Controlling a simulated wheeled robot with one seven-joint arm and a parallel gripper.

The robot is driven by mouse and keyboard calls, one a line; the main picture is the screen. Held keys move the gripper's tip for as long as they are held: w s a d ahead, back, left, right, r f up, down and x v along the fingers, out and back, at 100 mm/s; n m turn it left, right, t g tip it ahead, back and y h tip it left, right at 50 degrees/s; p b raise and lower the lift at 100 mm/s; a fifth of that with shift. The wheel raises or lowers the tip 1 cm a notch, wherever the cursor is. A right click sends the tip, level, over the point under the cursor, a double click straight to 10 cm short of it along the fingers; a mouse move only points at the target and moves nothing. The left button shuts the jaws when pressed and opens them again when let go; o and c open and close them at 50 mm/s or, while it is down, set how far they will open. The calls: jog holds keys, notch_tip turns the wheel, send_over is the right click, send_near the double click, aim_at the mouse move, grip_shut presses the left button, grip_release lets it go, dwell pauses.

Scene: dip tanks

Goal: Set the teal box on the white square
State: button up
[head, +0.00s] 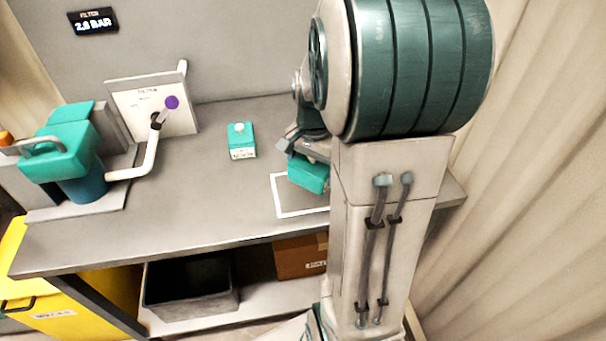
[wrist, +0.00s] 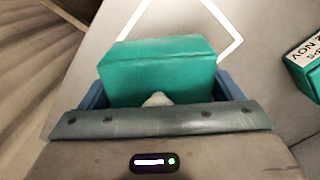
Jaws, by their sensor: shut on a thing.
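The teal box (head: 308,175) is held in my gripper (head: 296,158) over the white square (head: 282,211) in the head view. The square is a white outline on the grey bench, partly hidden by the box and my arm. In the wrist view the teal box (wrist: 158,68) sits between the blue fingers of my gripper (wrist: 160,95), which is shut on it. Part of the white outline (wrist: 222,45) shows beyond the box. I cannot tell whether the box touches the bench.
Another teal box (head: 242,142) with a white cap and label stands on the bench to the left; its edge shows in the wrist view (wrist: 310,62). A teal-lidded filter unit (head: 68,150) with a white pipe (head: 148,160) stands at the left. The bench (head: 200,205) between is clear.

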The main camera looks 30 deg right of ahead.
aim_at(306, 159)
jog(key=shift+w+a+f, duration=0.4)
jog(key=shift+w+f, duration=0.1)
jog(key=shift+w, duration=0.2)
jog(key=shift+f, duration=2)
jog(key=shift+f, duration=0.1)
jog(key=shift+f, duration=0.15)
jog(key=o, duration=0.9)
jog(key=shift+c, duration=0.2)
notch_tip(306, 159, up, 12)
jog(key=shift+r, duration=0.15)
jog(key=s+a+n+t, duration=0.3)
jog(key=s+a+n, duration=0.9)
jog(key=shift+s+r, duration=0.15)
